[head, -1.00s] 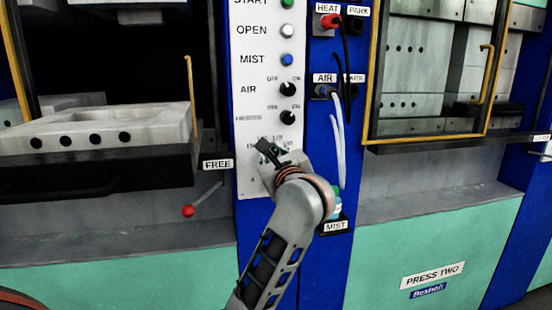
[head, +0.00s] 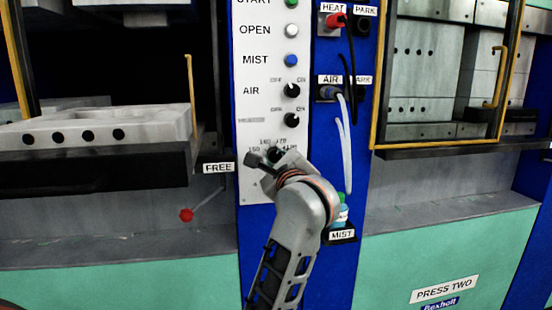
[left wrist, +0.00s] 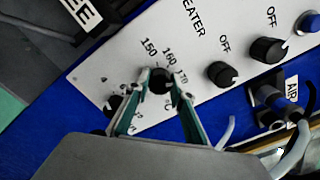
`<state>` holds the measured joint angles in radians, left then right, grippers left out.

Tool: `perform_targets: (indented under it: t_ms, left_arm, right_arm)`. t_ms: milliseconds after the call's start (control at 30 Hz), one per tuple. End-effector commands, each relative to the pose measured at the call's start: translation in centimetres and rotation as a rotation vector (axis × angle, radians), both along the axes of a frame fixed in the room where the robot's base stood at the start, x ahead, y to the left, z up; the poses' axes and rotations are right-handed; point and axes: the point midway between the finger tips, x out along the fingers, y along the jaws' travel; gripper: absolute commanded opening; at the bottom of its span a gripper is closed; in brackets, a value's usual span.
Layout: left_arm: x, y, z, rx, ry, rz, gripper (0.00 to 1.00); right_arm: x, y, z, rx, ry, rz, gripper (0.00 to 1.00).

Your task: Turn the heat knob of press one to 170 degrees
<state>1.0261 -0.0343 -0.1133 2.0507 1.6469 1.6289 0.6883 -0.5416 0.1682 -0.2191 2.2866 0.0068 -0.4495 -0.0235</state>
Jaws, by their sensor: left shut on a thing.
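The heat knob (left wrist: 161,82) is a small black dial on the white control panel, with printed marks 150, 160 and 170 around its upper side. In the left wrist view my left gripper (left wrist: 160,90) has a finger on each side of the knob and is shut on it. In the head view the gripper (head: 268,160) meets the panel just below the start of the scale, and the dark knob (head: 275,154) shows partly behind it. Its pointer direction cannot be read. My right gripper is not in view.
Above the knob are the heater switch (left wrist: 222,73) and the air switch (head: 292,90). Hoses (head: 346,130) hang to the right. A mist bottle (head: 340,212) stands on a small shelf beside my wrist.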

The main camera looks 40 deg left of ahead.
Motion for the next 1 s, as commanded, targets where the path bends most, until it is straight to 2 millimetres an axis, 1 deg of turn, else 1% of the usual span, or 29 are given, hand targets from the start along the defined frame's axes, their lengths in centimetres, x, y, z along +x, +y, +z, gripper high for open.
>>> perform_targets:
  t_ms: [133, 167, 200, 233, 533, 667, 767, 1000]
  left_arm:
    - [0.0, 0.0, -0.1, -0.002, 0.001, -0.001, 0.01]
    - [0.0, 0.0, -0.1, -0.002, 0.001, -0.001, 0.28]
    - [0.0, 0.0, -0.1, -0.001, 0.002, -0.001, 0.38]
    - [0.0, 0.0, -0.1, -0.001, 0.002, -0.001, 0.39]
    - [0.0, 0.0, 0.0, 0.0, 0.001, -0.001, 0.39]
    - [-0.4, -0.6, 0.0, -0.001, 0.0, -0.002, 0.39]
    - [-1.3, -1.6, -0.1, -0.004, 0.0, -0.003, 0.39]
    - [-4.4, -5.4, -0.1, -0.005, 0.0, -0.004, 0.39]
  right_arm:
    - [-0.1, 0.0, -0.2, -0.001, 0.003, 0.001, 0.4]
    - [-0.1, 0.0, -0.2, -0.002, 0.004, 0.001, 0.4]
    - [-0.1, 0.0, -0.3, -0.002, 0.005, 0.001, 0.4]
    - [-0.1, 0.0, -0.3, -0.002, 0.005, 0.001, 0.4]
    - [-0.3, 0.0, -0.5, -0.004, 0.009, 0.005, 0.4]
    - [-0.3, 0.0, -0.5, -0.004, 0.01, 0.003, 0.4]
    - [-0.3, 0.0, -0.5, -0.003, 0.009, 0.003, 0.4]
    - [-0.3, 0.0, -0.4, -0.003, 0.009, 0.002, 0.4]
